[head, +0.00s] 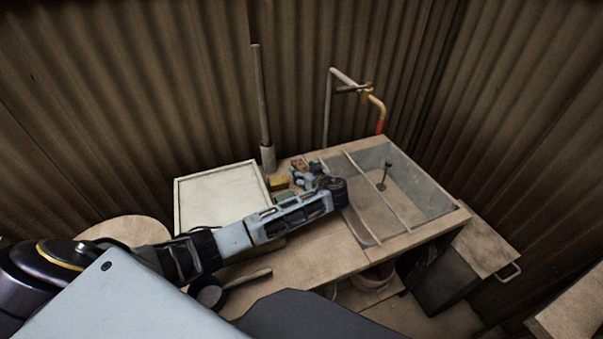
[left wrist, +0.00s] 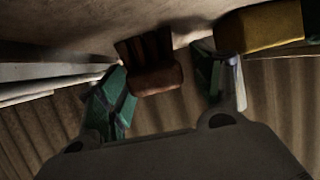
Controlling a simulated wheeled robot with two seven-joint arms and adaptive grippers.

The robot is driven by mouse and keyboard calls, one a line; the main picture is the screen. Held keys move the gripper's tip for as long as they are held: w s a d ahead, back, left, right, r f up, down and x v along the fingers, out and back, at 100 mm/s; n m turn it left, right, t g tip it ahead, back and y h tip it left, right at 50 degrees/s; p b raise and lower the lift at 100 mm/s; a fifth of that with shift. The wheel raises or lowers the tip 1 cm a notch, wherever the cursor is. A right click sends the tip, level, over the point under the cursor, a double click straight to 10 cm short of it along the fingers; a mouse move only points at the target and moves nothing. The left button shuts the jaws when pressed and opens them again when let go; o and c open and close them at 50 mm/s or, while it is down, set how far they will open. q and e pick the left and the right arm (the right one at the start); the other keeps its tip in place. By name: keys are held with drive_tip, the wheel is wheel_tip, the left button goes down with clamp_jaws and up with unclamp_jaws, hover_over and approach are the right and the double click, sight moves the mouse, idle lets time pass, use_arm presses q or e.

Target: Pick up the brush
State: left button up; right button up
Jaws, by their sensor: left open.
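The brush is a small brown block with a ridged, darker part. It shows in the left wrist view (left wrist: 155,80) between my two spread fingers, with a gap on each side. In the head view a reddish-brown bit of the brush (head: 300,164) shows at the tip of my left gripper (head: 304,170), near the back of the worktop beside the sink. My left gripper is open, with its green-padded fingers on either side of the brush in the left wrist view (left wrist: 163,66). The fingers partly hide the brush in the head view. My right gripper is not in view.
A yellow block (head: 278,183) lies close left of the gripper. A white-topped board (head: 220,192) is further left. The sink (head: 440,211) with thin rails is to the right, under a tap (head: 374,105). A dark pan (head: 208,294) is at the front.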

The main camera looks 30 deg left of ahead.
sight(305, 170)
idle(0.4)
use_arm(q)
drive_tip(key=c, duration=1.1)
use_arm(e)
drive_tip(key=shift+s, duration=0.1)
use_arm(q)
drive_tip(key=shift+r, duration=0.1)
drive_tip(key=shift+c, duration=0.2)
drive_tip(key=shift+r, duration=0.5)
wheel_tip(305, 170, up, 8)
drive_tip(key=shift+r+p, duration=0.2)
drive_tip(key=shift+p, duration=0.1)
drive_tip(key=shift+r, duration=0.25)
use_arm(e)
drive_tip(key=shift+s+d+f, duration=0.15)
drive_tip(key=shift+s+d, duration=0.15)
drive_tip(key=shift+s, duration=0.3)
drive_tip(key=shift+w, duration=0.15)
